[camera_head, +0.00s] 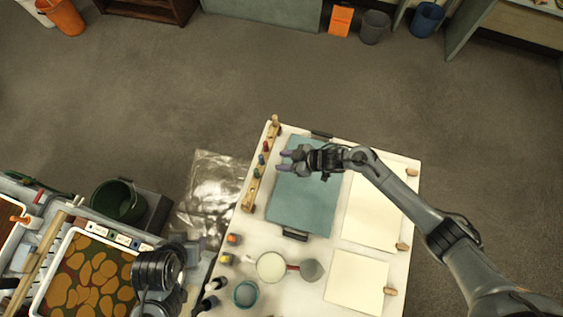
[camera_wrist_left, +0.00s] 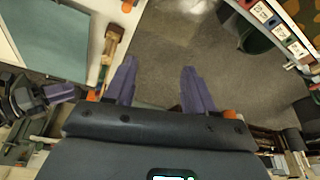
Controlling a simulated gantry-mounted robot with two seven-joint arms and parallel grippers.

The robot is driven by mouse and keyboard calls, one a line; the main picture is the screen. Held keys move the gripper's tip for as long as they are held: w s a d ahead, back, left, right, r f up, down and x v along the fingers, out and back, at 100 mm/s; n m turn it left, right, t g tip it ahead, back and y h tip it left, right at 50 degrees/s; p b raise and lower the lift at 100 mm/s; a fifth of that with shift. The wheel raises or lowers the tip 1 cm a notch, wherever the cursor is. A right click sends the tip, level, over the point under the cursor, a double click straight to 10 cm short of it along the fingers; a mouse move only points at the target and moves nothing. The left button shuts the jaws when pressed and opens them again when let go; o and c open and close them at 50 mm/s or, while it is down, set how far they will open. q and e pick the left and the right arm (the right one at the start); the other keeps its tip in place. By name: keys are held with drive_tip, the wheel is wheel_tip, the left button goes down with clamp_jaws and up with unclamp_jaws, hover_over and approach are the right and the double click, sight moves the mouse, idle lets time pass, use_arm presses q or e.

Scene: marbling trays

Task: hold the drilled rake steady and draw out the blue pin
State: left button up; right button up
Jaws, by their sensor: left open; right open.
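The drilled rake (camera_head: 249,194) is a narrow wooden bar with several small coloured pins, lying along the left edge of the white table. A blue-looking pin (camera_head: 262,159) stands near its middle, below a red one; the pins are very small here. My right gripper (camera_head: 283,161) is open and empty over the blue-grey tray, its purple fingertips just right of the rake and apart from it. My left gripper (camera_wrist_left: 160,88) is open and empty in the left wrist view, with floor between its fingers. A wooden end of the rake (camera_wrist_left: 112,45) shows beside its left finger.
The blue-grey tray (camera_head: 300,212) lies right of the rake, with cream sheets (camera_head: 372,212) beyond. Bottles, a white bowl (camera_head: 270,266) and a teal cup (camera_head: 246,293) crowd the near end. A patterned marbling tray (camera_head: 62,240) and a green bucket (camera_head: 118,202) stand left.

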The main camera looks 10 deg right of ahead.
use_arm(q)
drive_tip(key=shift+o, duration=0.8)
drive_tip(key=shift+f, duration=0.15)
drive_tip(key=w+d+f+m+g, duration=0.2)
drive_tip(key=w+d+f, duration=0.3)
drive_tip(key=w+d, duration=0.35)
drive_tip(key=w+d+f+m+g, duration=0.1)
drive_tip(key=w+d+f+g, duration=0.1)
drive_tip(key=w+d+f, duration=0.5)
drive_tip(key=f, duration=0.3)
drive_tip(key=w+f, duration=0.1)
drive_tip(key=f, duration=0.1)
drive_tip(key=d+f, duration=0.1)
drive_tip(key=f, duration=0.2)
drive_tip(key=shift+w+f, duration=0.3)
drive_tip(key=shift+f, duration=0.05)
clamp_jaws()
